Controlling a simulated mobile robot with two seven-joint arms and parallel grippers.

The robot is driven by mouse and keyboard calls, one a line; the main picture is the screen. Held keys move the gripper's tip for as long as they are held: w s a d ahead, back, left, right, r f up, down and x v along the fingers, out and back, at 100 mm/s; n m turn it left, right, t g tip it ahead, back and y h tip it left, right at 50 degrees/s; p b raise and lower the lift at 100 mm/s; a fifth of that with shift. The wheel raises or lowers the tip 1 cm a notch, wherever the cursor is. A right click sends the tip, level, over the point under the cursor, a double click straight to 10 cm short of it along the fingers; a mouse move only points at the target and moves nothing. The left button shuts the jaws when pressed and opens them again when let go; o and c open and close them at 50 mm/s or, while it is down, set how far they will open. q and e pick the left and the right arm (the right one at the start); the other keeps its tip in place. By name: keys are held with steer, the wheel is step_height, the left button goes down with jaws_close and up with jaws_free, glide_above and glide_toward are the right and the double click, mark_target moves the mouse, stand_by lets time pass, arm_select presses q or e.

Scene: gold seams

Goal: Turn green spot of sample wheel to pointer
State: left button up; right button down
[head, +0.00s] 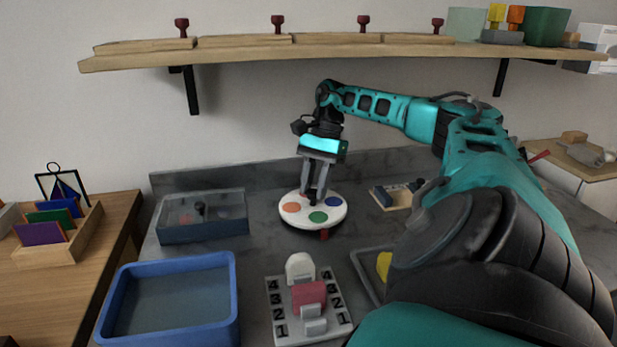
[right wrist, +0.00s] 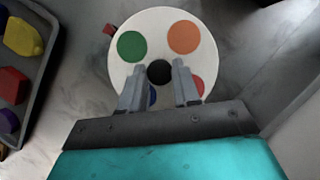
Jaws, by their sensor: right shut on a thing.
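The sample wheel (head: 287,217) is a white disc lying flat on the grey counter, with orange, green, blue and red spots around a black centre knob (right wrist: 160,72). The red pointer (head: 324,235) sits at its front edge and also shows in the right wrist view (right wrist: 108,29). The green spot (head: 318,217) is on the pointer's side, nearly in line between knob and pointer. It also shows in the right wrist view (right wrist: 131,46). My right gripper (head: 314,197) points down over the wheel, shut on the knob. The fingers partly hide the blue and red spots. My left gripper is out of view.
A clear-lidded box (head: 202,230) stands left of the wheel, and a blue tray (head: 232,300) is at front left. A numbered board (head: 284,327) with a red block is in front. A small tray (head: 392,199) is to the right. A shelf (head: 240,50) runs above.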

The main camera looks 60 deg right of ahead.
steer(key=c, duration=0.8)
jaws_free()
